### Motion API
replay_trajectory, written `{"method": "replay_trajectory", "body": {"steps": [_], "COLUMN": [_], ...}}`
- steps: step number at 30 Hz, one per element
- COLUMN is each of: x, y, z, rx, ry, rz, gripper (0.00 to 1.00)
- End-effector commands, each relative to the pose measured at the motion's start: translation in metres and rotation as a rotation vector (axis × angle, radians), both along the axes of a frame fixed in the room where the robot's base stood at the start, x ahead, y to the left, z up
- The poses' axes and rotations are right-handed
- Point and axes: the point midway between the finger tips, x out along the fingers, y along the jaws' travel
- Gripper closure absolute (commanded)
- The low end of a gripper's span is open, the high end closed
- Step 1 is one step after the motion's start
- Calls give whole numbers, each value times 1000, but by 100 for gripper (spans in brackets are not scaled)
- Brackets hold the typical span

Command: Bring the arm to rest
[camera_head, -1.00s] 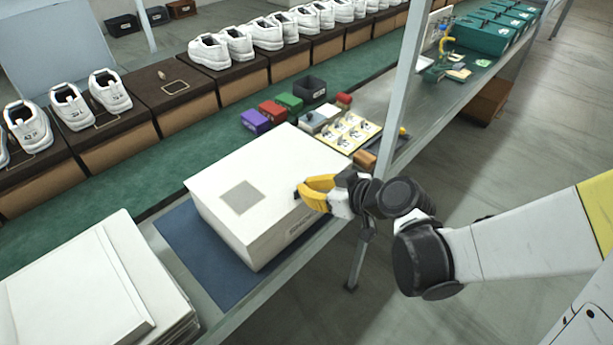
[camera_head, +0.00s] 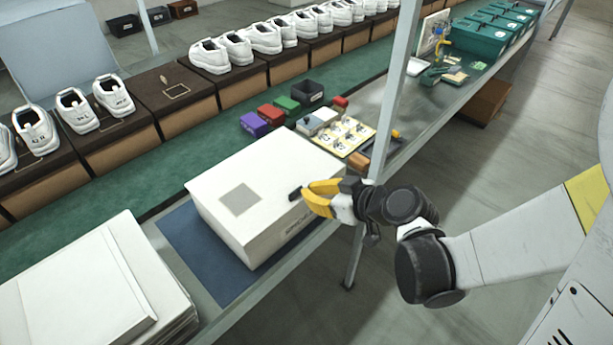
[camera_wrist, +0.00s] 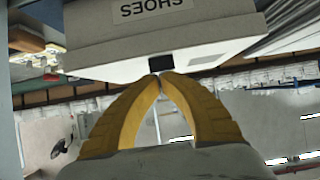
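My arm reaches in from the right of the head view. My gripper (camera_head: 301,194) has yellow fingers and dark tips, beside the near right part of a white shoe box (camera_head: 226,178). The box looks closed and has a grey square on its lid. In the wrist view, the fingers of my gripper (camera_wrist: 159,78) come together at their tips, with nothing plainly held between them. A dark square shows just beyond the tips. The box (camera_wrist: 115,52) with its upside-down SHOES label fills the top there. I cannot tell whether the tips touch it.
The box stands on a blue mat (camera_head: 190,243) at the bench edge. A metal post (camera_head: 397,90) rises close behind my gripper. White lids (camera_head: 92,290) are stacked at the left. White shoes (camera_head: 110,96) stand on brown boxes behind. Open floor (camera_head: 480,190) lies to the right.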

Motion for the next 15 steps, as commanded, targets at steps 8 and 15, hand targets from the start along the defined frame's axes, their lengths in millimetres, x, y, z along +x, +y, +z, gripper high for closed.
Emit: {"method": "replay_trajectory", "body": {"steps": [8, 15], "x": [-28, -34], "y": [-32, -38], "z": [-40, -44], "rx": [2, 0], "ry": [1, 0], "rz": [-3, 0], "gripper": [100, 100]}}
